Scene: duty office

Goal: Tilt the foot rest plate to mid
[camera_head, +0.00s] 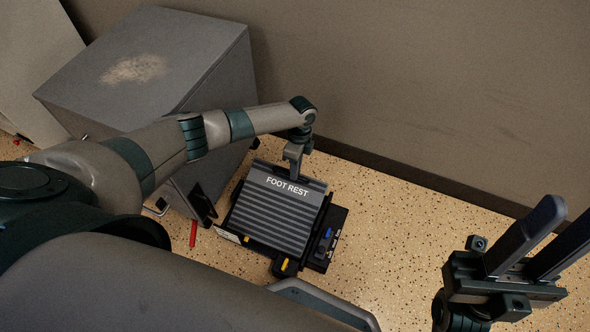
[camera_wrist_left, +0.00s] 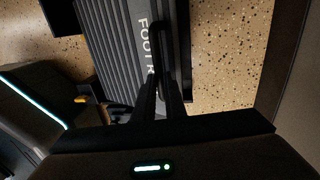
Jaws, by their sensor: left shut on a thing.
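The foot rest has a grey ribbed plate (camera_head: 275,215) marked "FOOT REST" at its wall-side edge. The plate sits over a dark base (camera_head: 335,222) on the floor. My left gripper (camera_head: 294,172) comes down from above and is shut on the plate's far edge, beside the lettering. In the left wrist view the plate (camera_wrist_left: 108,45) runs beside and under my left fingers (camera_wrist_left: 162,60); the exact contact is dark. The plate's tilt angle is hard to judge from above. My right gripper (camera_head: 570,218) is open and empty at the lower right, away from the foot rest.
A grey cabinet (camera_head: 205,50) with a worn patch stands at the left, close to my left arm. The wall (camera_head: 440,90) rises behind the foot rest. A red object (camera_head: 193,234) lies on the floor left of it. Speckled floor (camera_head: 400,235) is clear to the right.

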